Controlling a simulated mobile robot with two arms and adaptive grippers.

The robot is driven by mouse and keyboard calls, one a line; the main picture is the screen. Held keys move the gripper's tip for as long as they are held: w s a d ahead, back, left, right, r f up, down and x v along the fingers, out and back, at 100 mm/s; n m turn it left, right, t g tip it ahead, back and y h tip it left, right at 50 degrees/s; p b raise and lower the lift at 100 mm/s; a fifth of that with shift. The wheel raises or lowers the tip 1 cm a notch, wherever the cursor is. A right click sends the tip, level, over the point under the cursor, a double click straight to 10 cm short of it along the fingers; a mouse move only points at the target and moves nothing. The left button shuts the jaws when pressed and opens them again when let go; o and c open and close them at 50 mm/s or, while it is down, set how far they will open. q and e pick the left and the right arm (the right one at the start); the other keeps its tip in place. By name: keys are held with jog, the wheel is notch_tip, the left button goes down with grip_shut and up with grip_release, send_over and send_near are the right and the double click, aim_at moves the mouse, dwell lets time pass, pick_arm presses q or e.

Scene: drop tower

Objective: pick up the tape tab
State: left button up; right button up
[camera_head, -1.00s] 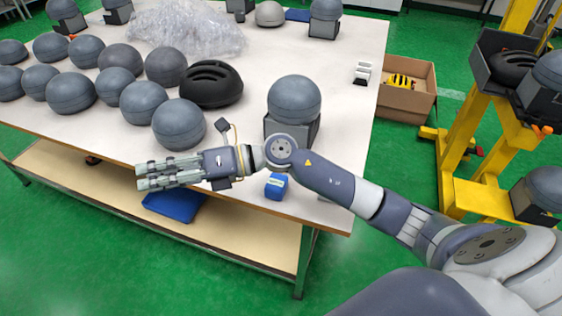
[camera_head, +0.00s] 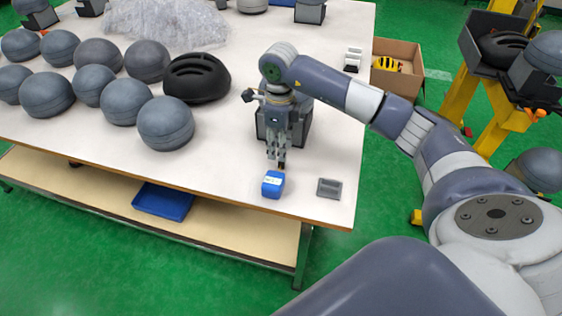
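A small blue block-like item (camera_head: 272,184) with a pale label or tab on its face sits near the front edge of the table, at its right end. I take it for the tape; a separate tape tab cannot be made out. My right gripper (camera_head: 277,160) points down just behind and above the blue item, apart from it as far as I can see. Its fingertips look close together and dark, so I cannot tell whether they are open. No held object shows. My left gripper is not in view.
A small grey block (camera_head: 329,188) lies right of the blue item. A dark stand (camera_head: 298,134) is partly hidden behind my gripper. Several grey domes (camera_head: 166,124) and a black helmet (camera_head: 196,78) fill the left. The worktable (camera_head: 225,165) is clear between them.

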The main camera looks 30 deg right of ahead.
aim_at(282, 164)
jog(key=shift+w+d+f+p, duration=0.1)
jog(key=shift+f+p, duration=0.1)
jog(key=shift+f, duration=0.95)
jog(key=shift+s+d+f+p, duration=0.15)
jog(key=shift+f+p, duration=0.1)
jog(key=shift+f, duration=0.9)
jog(key=shift+w+d+f+p, duration=0.1)
jog(key=shift+w+f+p, duration=0.1)
jog(key=shift+f, duration=0.95)
grip_shut()
